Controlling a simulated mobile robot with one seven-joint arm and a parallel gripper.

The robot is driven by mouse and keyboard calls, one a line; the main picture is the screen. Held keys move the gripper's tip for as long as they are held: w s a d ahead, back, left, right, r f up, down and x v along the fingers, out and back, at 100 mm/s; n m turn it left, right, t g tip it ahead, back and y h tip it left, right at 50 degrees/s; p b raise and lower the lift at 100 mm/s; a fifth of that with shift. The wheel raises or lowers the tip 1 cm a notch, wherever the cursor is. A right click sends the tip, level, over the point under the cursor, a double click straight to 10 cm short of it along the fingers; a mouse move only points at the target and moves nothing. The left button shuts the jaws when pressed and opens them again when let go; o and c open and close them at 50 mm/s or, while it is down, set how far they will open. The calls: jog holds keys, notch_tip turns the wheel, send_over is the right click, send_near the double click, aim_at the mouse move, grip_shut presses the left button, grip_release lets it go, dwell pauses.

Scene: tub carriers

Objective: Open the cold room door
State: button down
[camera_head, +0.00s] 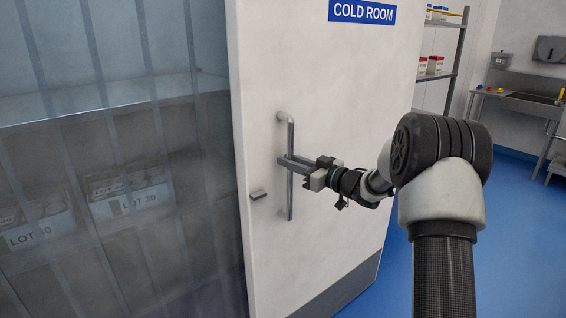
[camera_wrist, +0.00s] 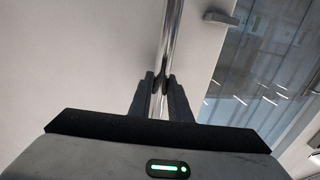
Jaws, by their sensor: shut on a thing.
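The white cold room door (camera_head: 325,75) stands partly open in the head view, with a blue "COLD ROOM" sign (camera_head: 362,12) at its top. Its vertical metal handle (camera_head: 290,135) is near the door's left edge. My gripper (camera_head: 288,162) is shut on the handle at about its middle. In the wrist view my gripper (camera_wrist: 160,88) has a finger on each side of the metal handle (camera_wrist: 171,40). The door face (camera_wrist: 80,60) lies behind it. A small grey latch piece (camera_head: 258,194) sticks out at the door's edge; it also shows in the wrist view (camera_wrist: 221,19).
Clear strip curtains (camera_head: 165,80) hang in the opening at left, with shelves and boxes marked "LOT 30" (camera_head: 130,200) behind them. A rack (camera_head: 440,75) and a sink bench (camera_head: 515,103) stand at the right. Blue floor (camera_head: 520,240) is open at the right.

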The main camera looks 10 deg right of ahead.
jog(key=shift+a, duration=0.2)
jog(key=c, duration=1.6)
grip_release()
jog(key=shift+s+a, duration=0.1)
jog(key=shift+c, duration=0.2)
jog(key=v, duration=1.7)
jog(key=shift+d, duration=0.35)
jog(key=shift+r, duration=0.1)
